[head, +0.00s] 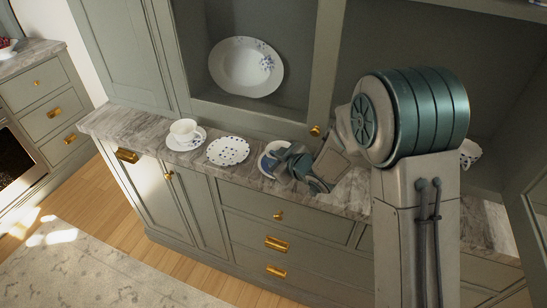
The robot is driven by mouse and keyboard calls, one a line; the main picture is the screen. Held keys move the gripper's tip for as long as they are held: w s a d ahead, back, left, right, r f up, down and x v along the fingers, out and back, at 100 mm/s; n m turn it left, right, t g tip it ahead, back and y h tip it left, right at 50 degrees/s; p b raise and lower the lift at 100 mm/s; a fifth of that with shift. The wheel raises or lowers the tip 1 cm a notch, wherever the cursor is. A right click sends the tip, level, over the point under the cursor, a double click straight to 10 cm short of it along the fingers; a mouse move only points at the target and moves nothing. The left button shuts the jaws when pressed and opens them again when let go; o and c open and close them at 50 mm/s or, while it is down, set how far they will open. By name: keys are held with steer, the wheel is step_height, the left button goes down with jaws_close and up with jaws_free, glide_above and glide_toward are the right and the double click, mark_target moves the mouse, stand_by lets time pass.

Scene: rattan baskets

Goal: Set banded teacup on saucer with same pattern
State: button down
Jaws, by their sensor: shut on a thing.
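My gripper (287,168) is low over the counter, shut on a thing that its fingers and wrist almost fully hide. I take it for the banded teacup, but its pattern cannot be made out. A white saucer with a blue band (264,163) lies on the counter at the gripper's left side, partly covered by it. Whether the held thing touches this saucer cannot be told. Left of it is a white saucer with dark dots (228,151), empty. Further left, a plain-looking white cup (184,130) stands upright on a white saucer (199,142).
The grey marble counter (140,125) is free at its left end. A spotted white cup (468,152) shows partly behind my arm at the right. A large white plate with blue flowers (246,67) leans in the open cabinet behind. The cabinet frame (320,70) rises behind the gripper.

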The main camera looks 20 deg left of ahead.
steer(key=c, duration=1.4)
jaws_free()
steer(key=v, duration=1.2)
steer(key=d+r+m+t+h, duration=0.1)
steer(key=d+r+m+h, duration=0.3)
steer(key=d, duration=0.5)
steer(key=d+r+m+t+h, duration=0.1)
steer(key=d+m+h, duration=0.4)
steer(key=d, duration=0.5)
steer(key=s+d+m+g, duration=0.2)
steer(key=s, duration=0.4)
steer(key=s+d+r+m+g+h, duration=0.1)
steer(key=s+m+g, duration=0.1)
steer(key=s, duration=0.4)
steer(key=s+d+m+g, duration=0.2)
steer(key=s, duration=0.5)
steer(key=shift+d+r+h+b, duration=0.15)
steer(key=shift+d+h+b, duration=0.2)
steer(key=shift+h+b, duration=0.05)
